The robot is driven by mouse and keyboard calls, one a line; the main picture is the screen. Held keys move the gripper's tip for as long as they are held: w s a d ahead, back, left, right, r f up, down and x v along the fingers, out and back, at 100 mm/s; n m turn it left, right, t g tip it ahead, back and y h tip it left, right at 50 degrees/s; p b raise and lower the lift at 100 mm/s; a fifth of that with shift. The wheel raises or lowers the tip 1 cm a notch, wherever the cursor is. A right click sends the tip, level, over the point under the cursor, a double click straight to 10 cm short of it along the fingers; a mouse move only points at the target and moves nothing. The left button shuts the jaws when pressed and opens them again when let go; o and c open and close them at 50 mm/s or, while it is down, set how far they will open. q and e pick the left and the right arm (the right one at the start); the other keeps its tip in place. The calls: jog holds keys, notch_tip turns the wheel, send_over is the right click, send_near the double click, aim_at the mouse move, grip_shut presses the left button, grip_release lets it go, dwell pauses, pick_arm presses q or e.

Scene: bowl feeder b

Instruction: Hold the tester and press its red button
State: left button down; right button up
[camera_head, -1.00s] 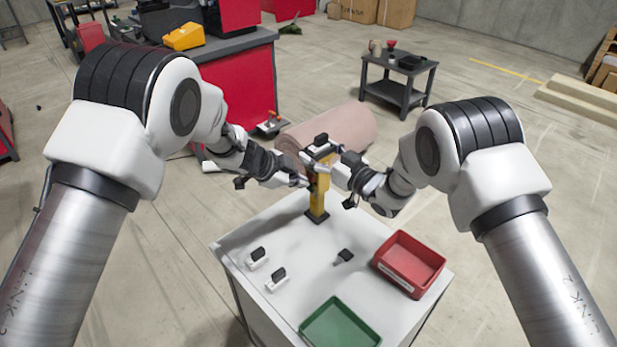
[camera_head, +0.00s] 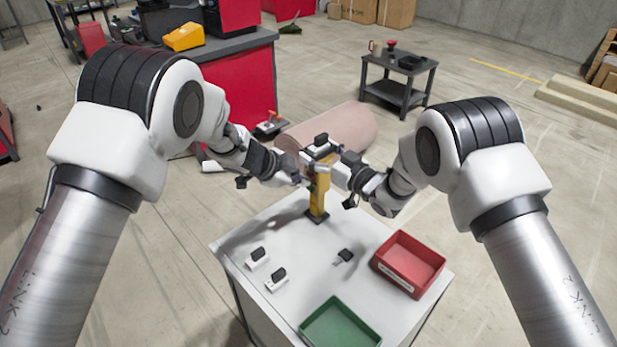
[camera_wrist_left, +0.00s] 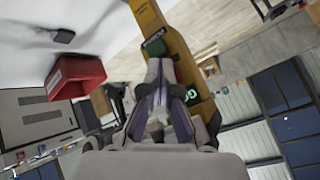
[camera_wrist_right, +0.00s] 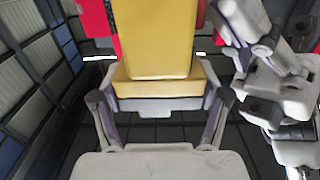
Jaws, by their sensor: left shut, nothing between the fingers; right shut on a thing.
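The tester (camera_head: 318,201) is a yellow upright body with a dark foot on the white table and a black part on top. My right gripper (camera_head: 332,162) is shut on its upper part; in the right wrist view the yellow body (camera_wrist_right: 155,40) sits between the fingers. My left gripper (camera_head: 303,182) is lower, at the tester's left side. In the left wrist view its fingertips (camera_wrist_left: 160,68) are together and empty, close to a green patch (camera_wrist_left: 155,46) on the yellow body. Whether they touch it I cannot tell. The red button is not clearly visible.
The white table (camera_head: 300,235) also holds a red tray (camera_head: 398,272), a green tray (camera_head: 340,312), two small white-and-black pieces (camera_head: 257,259) and a small black piece (camera_head: 345,257). A pinkish roll (camera_head: 345,125) lies behind the table.

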pick_arm(q)
jog(key=shift+s+a, duration=0.5)
jog(key=shift+a, duration=0.1)
jog(key=s+a, duration=0.3)
jog(key=shift+s+a, duration=0.2)
jog(key=shift+s, duration=0.1)
dwell(0.6)
pick_arm(e)
jog(key=o, duration=1.7)
